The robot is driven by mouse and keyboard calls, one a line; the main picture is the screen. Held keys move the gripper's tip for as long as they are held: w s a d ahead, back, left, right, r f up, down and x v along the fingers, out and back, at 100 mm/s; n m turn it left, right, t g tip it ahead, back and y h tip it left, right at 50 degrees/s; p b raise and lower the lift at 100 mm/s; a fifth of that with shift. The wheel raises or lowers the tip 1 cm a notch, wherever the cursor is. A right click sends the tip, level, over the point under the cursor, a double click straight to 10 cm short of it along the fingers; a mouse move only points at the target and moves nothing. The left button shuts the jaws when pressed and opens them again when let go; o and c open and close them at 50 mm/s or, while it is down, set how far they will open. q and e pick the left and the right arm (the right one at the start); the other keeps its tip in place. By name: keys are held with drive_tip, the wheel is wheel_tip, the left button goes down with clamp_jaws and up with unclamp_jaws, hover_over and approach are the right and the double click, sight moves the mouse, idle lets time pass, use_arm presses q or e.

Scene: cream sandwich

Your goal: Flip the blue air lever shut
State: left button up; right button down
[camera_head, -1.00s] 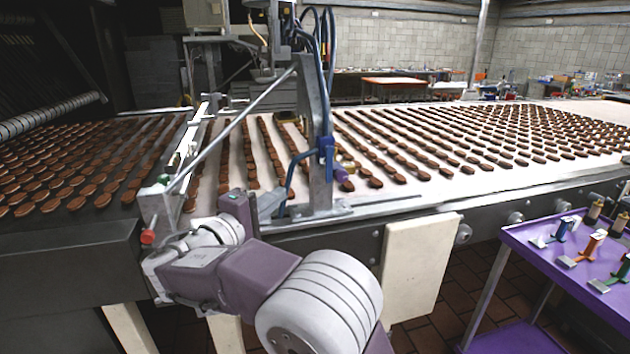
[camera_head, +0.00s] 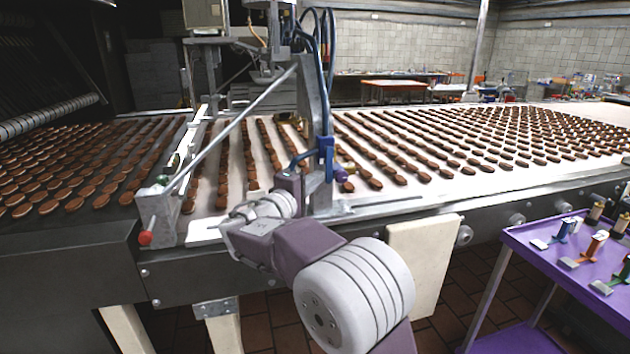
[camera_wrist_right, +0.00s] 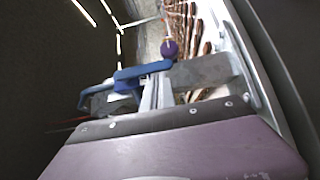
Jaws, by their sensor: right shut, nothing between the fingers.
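The blue air valve with its lever (camera_head: 326,147) is fixed on the upright grey post (camera_head: 318,100) at the conveyor's near edge. A blue curved piece reaches left and down from it. In the right wrist view the blue part (camera_wrist_right: 143,71) lies across, just beyond my fingertips. My right gripper (camera_head: 304,172) is beside the post, just below and left of the blue valve. In the right wrist view its fingers (camera_wrist_right: 152,92) are shut with nothing between them. They look very close to the blue part; I cannot tell if they touch. My left gripper is not in view.
The conveyor (camera_head: 395,207) carries many rows of brown biscuits behind the post. A long grey rod with a red knob (camera_head: 145,238) slants across at left. A purple knob (camera_wrist_right: 169,48) is beyond the valve. A purple cart (camera_head: 540,262) with small levers stands at right.

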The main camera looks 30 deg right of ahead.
sight(330, 182)
drive_tip(key=d+f+n+t+h+b, duration=0.1)
drive_tip(key=b, duration=0.4)
drive_tip(key=d+f+n+t+h+b, duration=0.1)
drive_tip(key=n+b, duration=0.1)
drive_tip(key=b, duration=0.4)
drive_tip(key=shift+s+d+f+n+b, duration=0.2)
drive_tip(key=shift+s+d+n+b, duration=0.1)
drive_tip(key=shift+s, duration=0.05)
drive_tip(key=s+d+r+n+t+b, duration=0.1)
drive_tip(key=d+r+n+t+b, duration=0.3)
drive_tip(key=b, duration=1)
drive_tip(key=shift+s+d+r+n+t+h, duration=0.35)
drive_tip(key=shift+d+n, duration=0.55)
drive_tip(key=shift+d, duration=0.7)
drive_tip(key=shift+r, duration=0.15)
